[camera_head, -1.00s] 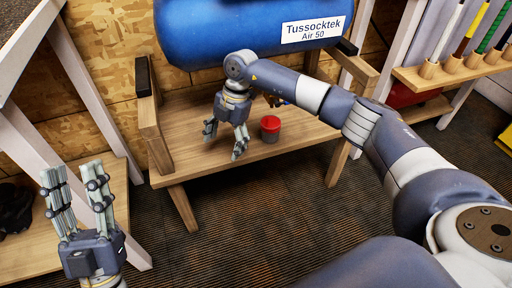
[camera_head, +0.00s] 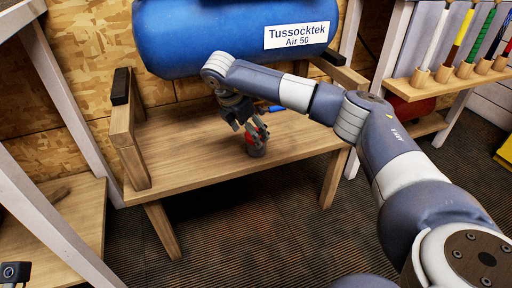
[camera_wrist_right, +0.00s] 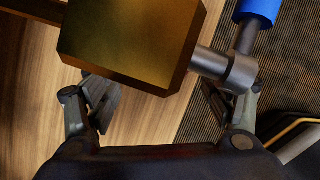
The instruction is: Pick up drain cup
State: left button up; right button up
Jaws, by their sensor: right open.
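In the right wrist view the open fingers of the right gripper (camera_wrist_right: 162,105) show, and I cannot make out the cup there. My left gripper's fingers are out of the head view.
A blue air tank (camera_head: 200,35) hangs above the wooden bench (camera_head: 190,160). A brass block (camera_wrist_right: 130,40) with a metal stem and blue part (camera_wrist_right: 258,10) lies close ahead in the wrist view.

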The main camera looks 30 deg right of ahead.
jog(key=b+x, duration=0.1)
jog(key=x, duration=0.1)
jog(key=b+x, duration=0.1)
jog(key=x, duration=0.1)
jog(key=shift+s+f, duration=0.15)
jog(key=shift+f, duration=0.15)
jog(key=c, duration=1.2)
jog(key=shift+o, duration=0.2)
jog(key=shift+r, duration=0.1)
